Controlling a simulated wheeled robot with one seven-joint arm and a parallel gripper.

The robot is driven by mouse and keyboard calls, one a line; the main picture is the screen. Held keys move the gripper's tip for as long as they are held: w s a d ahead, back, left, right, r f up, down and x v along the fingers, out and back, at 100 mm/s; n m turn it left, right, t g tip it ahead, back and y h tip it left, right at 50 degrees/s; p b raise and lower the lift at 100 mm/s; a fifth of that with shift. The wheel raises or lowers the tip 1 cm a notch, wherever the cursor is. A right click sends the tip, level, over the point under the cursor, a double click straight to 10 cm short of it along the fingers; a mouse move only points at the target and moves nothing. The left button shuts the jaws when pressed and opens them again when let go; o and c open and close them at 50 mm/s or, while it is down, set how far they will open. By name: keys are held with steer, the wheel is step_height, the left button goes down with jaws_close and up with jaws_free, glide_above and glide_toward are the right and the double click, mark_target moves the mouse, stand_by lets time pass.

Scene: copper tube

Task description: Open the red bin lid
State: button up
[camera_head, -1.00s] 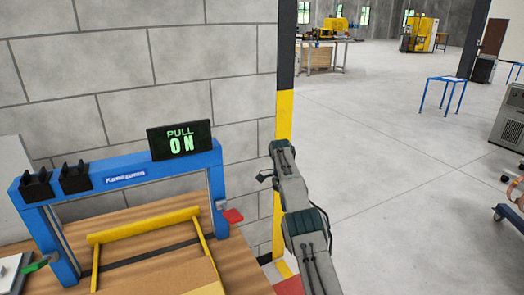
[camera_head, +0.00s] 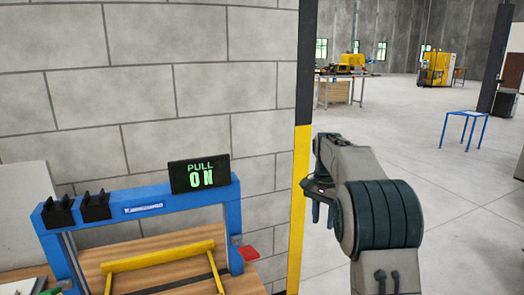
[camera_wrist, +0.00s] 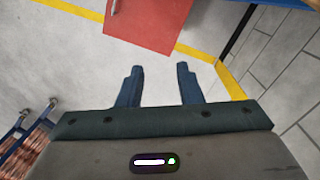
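The red bin's flat red top (camera_wrist: 150,22) shows at the top of the wrist view, with a small grey piece on its left edge. Its upper end is cut off by the frame. My gripper (camera_wrist: 160,86) is open, with its two dark blue fingers apart and nothing between them. The fingertips point toward the red top and appear apart from it. In the head view my gripper (camera_head: 322,208) hangs beside the yellow-and-black post, partly hidden by my wrist. The red bin does not show in the head view now.
A yellow-and-black post (camera_head: 299,190) ends the block wall. A cart with copper tubes (camera_wrist: 28,145) is at lower left in the wrist view. Open floor lies right.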

steer(key=s+a+f+n+t, duration=0.1)
steer(key=s+n, duration=0.3)
steer(key=s, duration=1.2)
steer(key=s+a+f+n+t, duration=0.1)
steer(key=s+n, duration=0.3)
steer(key=s, duration=1.2)
steer(key=shift+s+f+t, duration=0.15)
steer(key=shift+s+t, duration=0.15)
steer(key=shift+t, duration=0.6)
steer(key=shift+s+a+f+n, duration=0.1)
steer(key=shift+s+f+n, duration=0.1)
steer(key=shift+s+n, duration=0.1)
steer(key=shift+c, duration=1)
steer(key=shift+s+f, duration=0.1)
steer(key=shift+f, duration=0.05)
jaws_close()
steer(key=shift+s, duration=0.1)
